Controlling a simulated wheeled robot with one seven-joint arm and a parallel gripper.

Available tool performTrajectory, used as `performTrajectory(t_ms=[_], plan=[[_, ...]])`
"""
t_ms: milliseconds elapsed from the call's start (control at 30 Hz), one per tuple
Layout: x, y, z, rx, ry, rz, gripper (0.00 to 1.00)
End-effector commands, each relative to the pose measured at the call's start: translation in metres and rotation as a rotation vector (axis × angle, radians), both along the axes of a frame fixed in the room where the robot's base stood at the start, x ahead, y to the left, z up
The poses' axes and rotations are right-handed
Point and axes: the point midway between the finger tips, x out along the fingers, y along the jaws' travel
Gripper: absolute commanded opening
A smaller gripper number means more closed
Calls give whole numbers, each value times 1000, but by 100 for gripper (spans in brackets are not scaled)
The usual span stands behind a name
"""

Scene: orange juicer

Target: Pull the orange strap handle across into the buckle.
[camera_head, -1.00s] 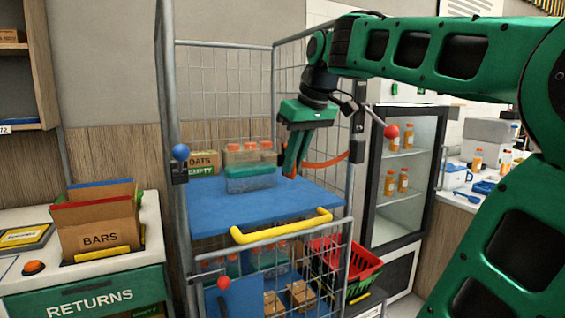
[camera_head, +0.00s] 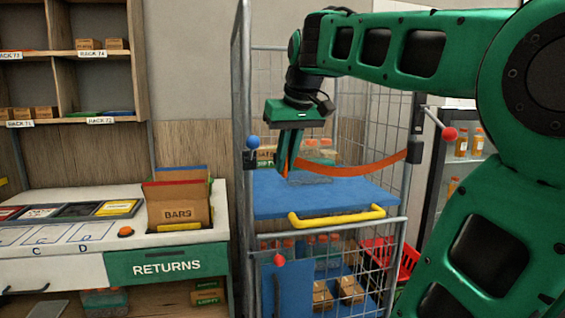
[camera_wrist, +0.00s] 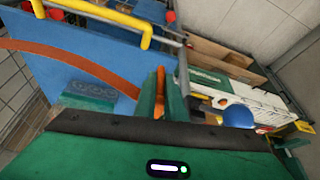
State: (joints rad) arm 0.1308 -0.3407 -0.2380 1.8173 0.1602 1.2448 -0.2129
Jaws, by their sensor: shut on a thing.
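The orange strap (camera_head: 350,169) runs from a black mount (camera_head: 415,150) on the cage's right post, sagging across the front opening to my gripper (camera_head: 286,168). My gripper is shut on the strap's end piece, and orange shows between the green fingers in the wrist view (camera_wrist: 159,98). The black buckle (camera_head: 249,160) sits on the left post under a blue ball (camera_head: 253,142). My gripper is to the right of the buckle, apart from it. The blue ball also shows in the wrist view (camera_wrist: 238,115), right of the fingers.
The cage's blue shelf (camera_head: 300,198) lies below the strap, with bottles on it. A yellow handle (camera_head: 337,216) tops the lower front gate. A red ball (camera_head: 450,134) sticks out at the right post. The returns counter (camera_head: 75,262) stands at left.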

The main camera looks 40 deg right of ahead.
Motion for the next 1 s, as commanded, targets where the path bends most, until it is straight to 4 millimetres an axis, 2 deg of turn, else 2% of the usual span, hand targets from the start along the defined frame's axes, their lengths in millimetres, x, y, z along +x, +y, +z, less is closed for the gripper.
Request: performTrajectory(t_ms=[367,400,433,467,800,1000], plan=[[-2,1,-2,3,8,1,0],[-2,1,-2,3,7,1,19],[-2,1,-2,3,7,0,26],[-2,0,-2,2,7,0,28],[-2,-1,1,1,3,-3,28],[-11,0,24,0,1,-6,28]])
